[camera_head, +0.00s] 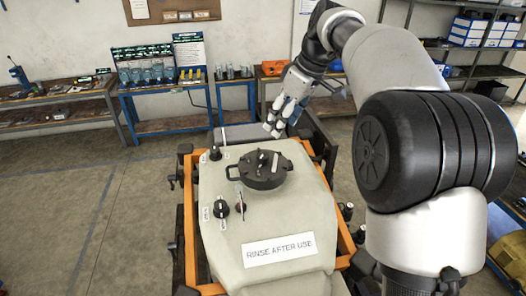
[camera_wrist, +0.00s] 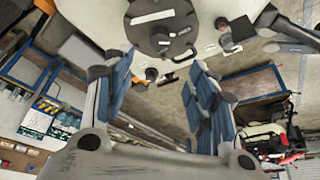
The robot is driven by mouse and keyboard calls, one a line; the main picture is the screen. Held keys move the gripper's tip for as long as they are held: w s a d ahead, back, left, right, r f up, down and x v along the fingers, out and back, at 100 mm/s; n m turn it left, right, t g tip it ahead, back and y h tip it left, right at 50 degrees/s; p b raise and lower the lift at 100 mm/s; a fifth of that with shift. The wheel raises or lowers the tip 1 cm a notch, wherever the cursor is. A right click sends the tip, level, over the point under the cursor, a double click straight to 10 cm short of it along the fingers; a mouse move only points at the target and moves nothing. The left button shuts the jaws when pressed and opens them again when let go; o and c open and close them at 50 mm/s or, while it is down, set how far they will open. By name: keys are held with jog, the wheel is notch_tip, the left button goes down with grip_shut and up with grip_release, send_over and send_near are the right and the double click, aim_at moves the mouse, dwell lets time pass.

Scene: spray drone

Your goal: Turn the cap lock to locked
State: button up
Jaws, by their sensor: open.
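The black round cap (camera_head: 256,176) sits on top of the pale tank (camera_head: 285,215), with side handles and a small upright knob (camera_head: 262,160) near its middle. I cannot tell whether this knob is the cap lock, nor its lock state. In the wrist view the cap (camera_wrist: 160,42) is at the top centre, partly cut off, with a pale label across it. My gripper (camera_head: 280,122) is above and behind the cap, apart from it. Its blue-padded fingers (camera_wrist: 160,98) are spread with nothing between them.
A black knob (camera_head: 221,209), a small red-based lever (camera_head: 240,207) and a black stick (camera_head: 215,153) stand on the tank's left side. A "RINSE AFTER USE" label (camera_head: 279,249) is at its front. An orange frame (camera_head: 190,220) surrounds the tank. Blue benches stand behind.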

aim_at(264, 155)
jog(key=p+x, duration=0.1)
jog(key=x, duration=1.3)
jog(key=shift+a+f, duration=0.1)
jog(key=shift+f, duration=0.15)
jog(key=shift+c, duration=0.3)
jog(key=c, duration=1)
